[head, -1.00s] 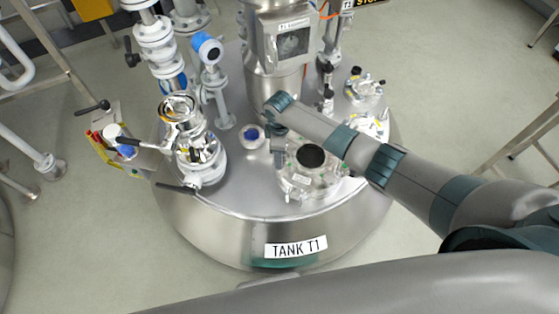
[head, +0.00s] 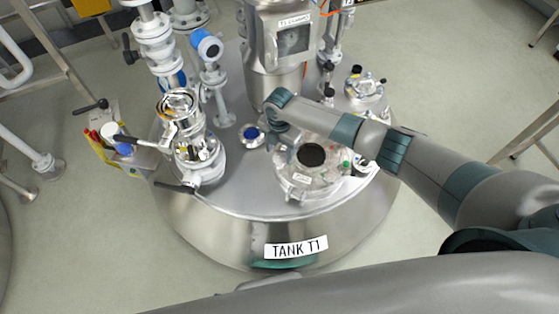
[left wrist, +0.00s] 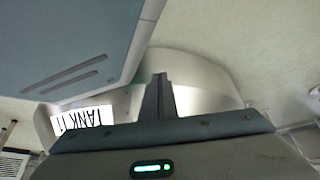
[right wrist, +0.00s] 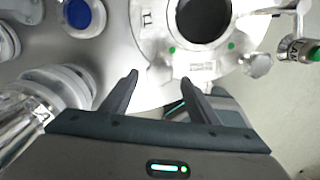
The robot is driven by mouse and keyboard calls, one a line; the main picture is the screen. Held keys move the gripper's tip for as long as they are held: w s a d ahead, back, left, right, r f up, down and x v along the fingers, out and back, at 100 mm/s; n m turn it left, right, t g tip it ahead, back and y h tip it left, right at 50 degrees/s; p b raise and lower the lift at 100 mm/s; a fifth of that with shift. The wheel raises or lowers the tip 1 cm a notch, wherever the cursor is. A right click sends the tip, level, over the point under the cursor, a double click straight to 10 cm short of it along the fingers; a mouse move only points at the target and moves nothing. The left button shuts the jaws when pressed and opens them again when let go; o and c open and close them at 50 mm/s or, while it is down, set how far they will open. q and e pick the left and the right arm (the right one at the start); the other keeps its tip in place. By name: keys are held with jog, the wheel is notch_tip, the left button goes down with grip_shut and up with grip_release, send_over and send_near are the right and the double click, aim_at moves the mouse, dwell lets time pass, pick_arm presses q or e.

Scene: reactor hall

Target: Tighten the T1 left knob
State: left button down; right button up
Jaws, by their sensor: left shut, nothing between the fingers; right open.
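The steel tank T1 (head: 225,240) stands in the middle of the head view. Its round lid (head: 300,186) has a dark round glass (head: 312,155) and small green marks. My right gripper (head: 281,150) is above the lid's left side, pointing down; its arm hides part of the lid. In the right wrist view the gripper (right wrist: 160,84) is open, with the lid's pale rim (right wrist: 165,72) beyond its fingers and nothing held. I cannot make out the left knob; a pale rounded fitting (right wrist: 258,64) shows at the lid's right. My left gripper (left wrist: 158,92) is shut and empty, near the tank's label.
A blue-capped port (head: 251,135) is left of the lid. A glass-topped valve fitting (head: 198,155) with levers stands farther left. A steel column (head: 275,85) rises behind the lid. A smaller fitting (head: 363,88) is at the back right. Floor is clear in front of the tank.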

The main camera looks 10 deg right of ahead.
aim_at(279, 159)
jog(key=n, duration=0.1)
jog(key=n+b, duration=0.1)
jog(key=n, duration=0.1)
jog(key=shift+f, duration=0.4)
notch_tip(279, 159, down, 2)
jog(key=shift+f+b, duration=0.2)
jog(key=shift+b, duration=0.75)
jog(key=shift+f, duration=0.4)
pick_arm(q)
jog(key=shift+w+d+r+b, duration=0.1)
jog(key=shift+w+d+b, duration=0.15)
jog(key=shift+w, duration=0.7)
jog(key=shift+w+d+r+b, duration=0.15)
jog(key=shift+w+b, duration=0.25)
jog(key=shift+w, duration=0.6)
jog(key=shift+w+d+r+b, duration=0.15)
jog(key=shift+w+b, duration=0.15)
jog(key=shift+w, duration=0.65)
pick_arm(e)
jog(key=shift+f, duration=1.05)
